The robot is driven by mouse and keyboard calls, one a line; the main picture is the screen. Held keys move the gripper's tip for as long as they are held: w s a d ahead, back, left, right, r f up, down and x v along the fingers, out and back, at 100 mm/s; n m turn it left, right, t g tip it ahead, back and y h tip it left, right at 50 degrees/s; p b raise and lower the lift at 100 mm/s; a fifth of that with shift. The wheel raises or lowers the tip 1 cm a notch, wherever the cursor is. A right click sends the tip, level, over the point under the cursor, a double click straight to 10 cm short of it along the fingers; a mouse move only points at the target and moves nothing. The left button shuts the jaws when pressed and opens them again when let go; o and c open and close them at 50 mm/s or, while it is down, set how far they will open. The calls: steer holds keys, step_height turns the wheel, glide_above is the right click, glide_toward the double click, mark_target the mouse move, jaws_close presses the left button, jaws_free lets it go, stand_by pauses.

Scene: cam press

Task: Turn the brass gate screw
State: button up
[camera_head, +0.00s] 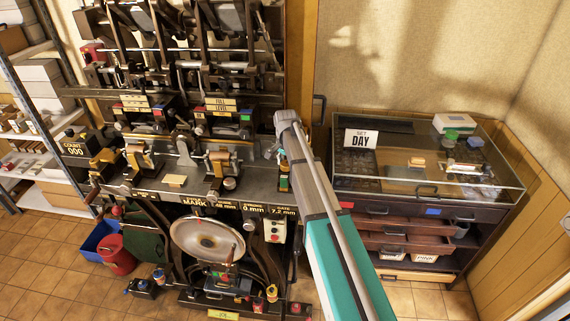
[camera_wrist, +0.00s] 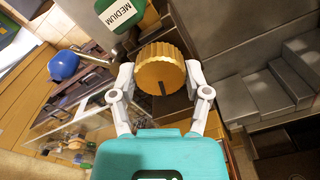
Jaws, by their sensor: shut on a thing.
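The brass gate screw (camera_wrist: 160,62) is a round knurled knob with a dark slot on its face, in the upper middle of the wrist view. My gripper (camera_wrist: 160,77) has one pale finger on each side of the knob and is shut on it. A green piece with a white label reading MEDIUM (camera_wrist: 117,13) is just above and left of the knob. In the head view my arm stands in front of the right side of the press (camera_head: 205,176) and mostly hides the gripper and the knob.
A red bin (camera_head: 115,254) and a blue bin (camera_head: 97,240) are on the floor at left. Grey stepped metal (camera_wrist: 280,85) is close on the right in the wrist view.

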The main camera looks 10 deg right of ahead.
steer(key=o, duration=1.1)
steer(key=shift+o, duration=0.2)
steer(key=shift+r, duration=0.1)
